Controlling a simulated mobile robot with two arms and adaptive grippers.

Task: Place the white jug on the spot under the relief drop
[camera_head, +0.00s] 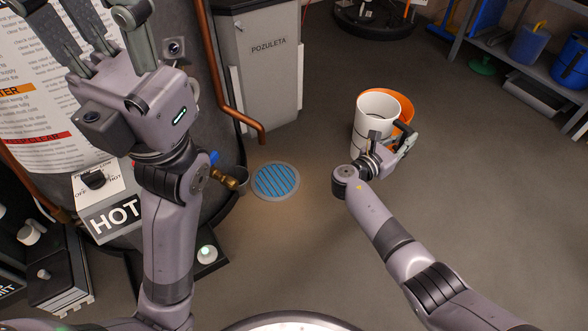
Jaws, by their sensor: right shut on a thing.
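The white jug (378,104) stands upright right of centre, with an orange bucket behind it to the right. My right gripper (388,138) is at the jug's near right side, shut on it; the exact contact is partly hidden by the gripper. A copper relief pipe (262,136) bends down and ends beside the tank. Just below it in the picture is the round blue-striped floor spot (276,181), which is bare. My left gripper (100,35) is raised in front of the tank at upper left, its fingers apart and empty.
The orange bucket (405,107) is close beside the jug. A grey POZULETA cabinet (268,65) stands behind the pipe. A brass valve (226,178) juts out left of the spot. Shelves (520,60) line the right. The floor between jug and spot is clear.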

